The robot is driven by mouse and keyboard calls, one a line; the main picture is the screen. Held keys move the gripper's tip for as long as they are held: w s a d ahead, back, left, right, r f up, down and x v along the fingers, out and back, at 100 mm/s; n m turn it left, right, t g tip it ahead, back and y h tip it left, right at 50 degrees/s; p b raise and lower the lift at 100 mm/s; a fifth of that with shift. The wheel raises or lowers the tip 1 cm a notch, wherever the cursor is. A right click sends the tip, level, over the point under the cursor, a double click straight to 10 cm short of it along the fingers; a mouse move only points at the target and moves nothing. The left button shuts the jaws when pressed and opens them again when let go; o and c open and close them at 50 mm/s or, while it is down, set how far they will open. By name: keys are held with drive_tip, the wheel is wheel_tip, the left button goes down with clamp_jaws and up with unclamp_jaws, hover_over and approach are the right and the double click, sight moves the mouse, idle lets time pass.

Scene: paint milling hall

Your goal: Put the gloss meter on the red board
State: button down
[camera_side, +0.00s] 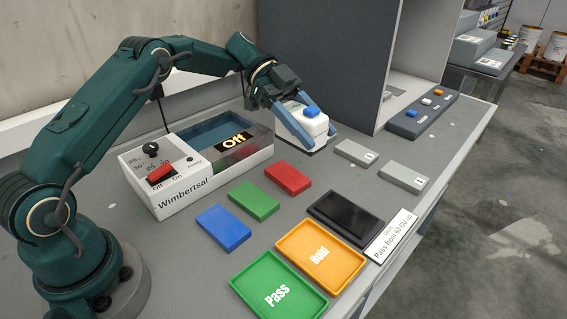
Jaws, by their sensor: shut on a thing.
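The gloss meter looks to be the small white device with a blue top (312,126). My gripper (310,145) has its blue fingers on either side of it and is shut on it, at the back of the bench. I cannot tell whether its base touches the bench. The red board (288,178) lies flat and bare on the bench, in front of the gripper and a little to its left.
Green (254,201) and blue (223,228) boards lie beside the red one. A Wimbertsal bath (185,196) reading Off stands left. A dark panel (346,216), orange Hold tray (361,264) and green Pass tray (240,284) lie in front. Two grey blocks (356,153) lie right.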

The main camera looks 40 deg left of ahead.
drive_tip(key=shift+d, duration=0.1)
drive_tip(key=x, duration=0.9)
drive_tip(key=w+x, duration=0.1)
drive_tip(key=x, duration=0.3)
drive_tip(key=shift+f, duration=2.1)
drive_tip(key=shift+f, duration=0.1)
drive_tip(key=shift+f, duration=0.1)
drive_tip(key=shift+c, duration=1)
unclamp_jaws()
drive_tip(key=shift+f, duration=0.1)
drive_tip(key=shift+o, duration=0.4)
drive_tip(key=shift+v, duration=2.6)
